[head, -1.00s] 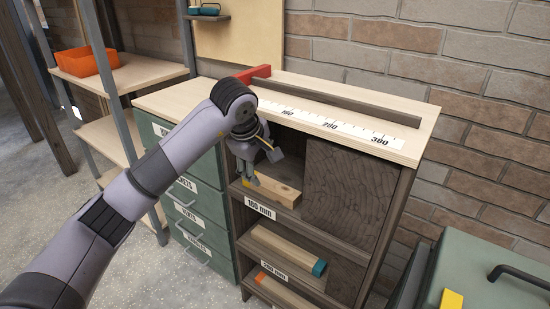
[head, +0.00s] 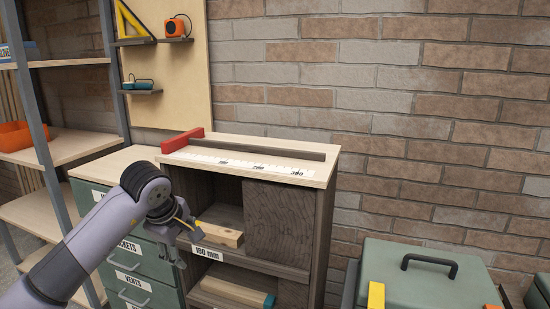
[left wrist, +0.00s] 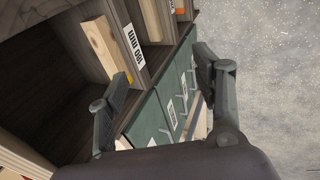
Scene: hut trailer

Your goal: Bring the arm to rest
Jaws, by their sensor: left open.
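My left arm comes in from the left in the head view. Its gripper (head: 177,249) is open and empty, hanging in front of the cabinet's left side, near the 180 mm label (head: 207,254). A light wood block (head: 222,234) with a yellow end lies on the shelf just right of and behind the gripper. In the left wrist view the two fingers (left wrist: 158,100) stand wide apart, with the green drawers (left wrist: 172,105) seen between them and the wood block (left wrist: 101,45) beyond the left finger. My right gripper is not in view.
The cabinet top (head: 318,175) carries a ruler strip with a red stop (head: 182,141). A teal-ended block (head: 235,291) lies on the lower shelf. A green box (head: 420,280) with a black handle is at the right. A shelf rack with an orange bin (head: 14,136) stands left.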

